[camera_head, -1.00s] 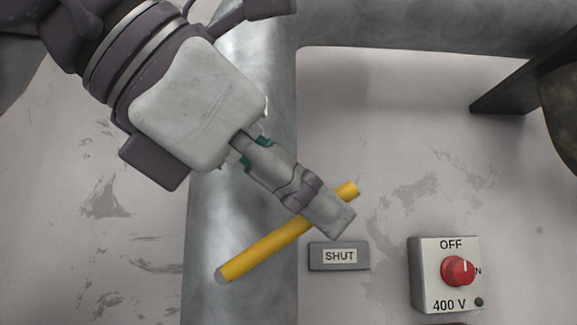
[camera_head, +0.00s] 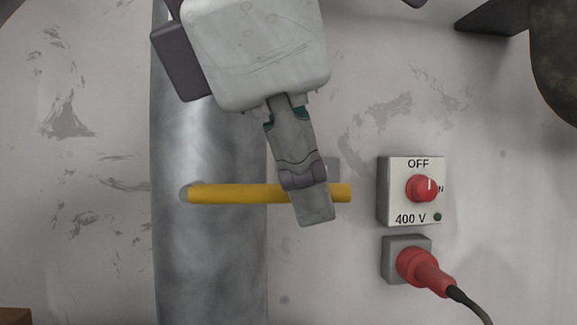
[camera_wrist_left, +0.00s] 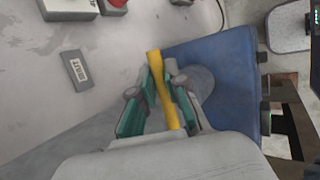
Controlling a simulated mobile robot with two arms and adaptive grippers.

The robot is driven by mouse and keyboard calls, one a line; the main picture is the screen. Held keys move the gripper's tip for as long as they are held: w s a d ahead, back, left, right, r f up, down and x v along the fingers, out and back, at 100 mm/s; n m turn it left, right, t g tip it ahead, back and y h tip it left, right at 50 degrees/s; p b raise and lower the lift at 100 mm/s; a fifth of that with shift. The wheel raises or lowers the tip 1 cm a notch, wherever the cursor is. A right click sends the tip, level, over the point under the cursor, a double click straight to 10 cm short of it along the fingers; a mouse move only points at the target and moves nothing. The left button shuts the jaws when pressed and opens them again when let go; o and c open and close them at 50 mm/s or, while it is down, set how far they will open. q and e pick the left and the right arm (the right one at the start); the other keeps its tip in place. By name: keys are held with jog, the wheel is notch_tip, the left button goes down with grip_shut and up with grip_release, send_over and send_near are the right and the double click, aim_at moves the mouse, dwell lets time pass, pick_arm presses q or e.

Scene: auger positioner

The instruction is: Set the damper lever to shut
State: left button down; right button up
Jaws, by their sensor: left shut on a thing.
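The damper lever (camera_head: 235,194) is a yellow bar on a vertical grey metal duct (camera_head: 210,270). In the head view it lies about level, its left end at the duct and its free end to the right. My left gripper (camera_head: 313,200) is shut on the lever near its free end. In the left wrist view the lever (camera_wrist_left: 157,75) runs between the fingers of my left gripper (camera_wrist_left: 160,85). The SHUT label plate (camera_wrist_left: 77,69) shows in the wrist view; in the head view it (camera_head: 333,168) is mostly hidden behind the gripper. My right gripper is not in view.
A switch box (camera_head: 398,190) marked OFF and 400 V, with a red knob (camera_head: 421,188), is on the wall right of the lever. Below it a red plug (camera_head: 420,268) with a black cable sits in a grey socket. A dark bracket (camera_head: 492,20) is at upper right.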

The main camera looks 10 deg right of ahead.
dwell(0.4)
pick_arm(q)
jog(key=c, duration=1.4)
grip_release()
jog(key=shift+c, duration=0.2)
jog(key=v, duration=1.2)
jog(key=shift+d, duration=0.1)
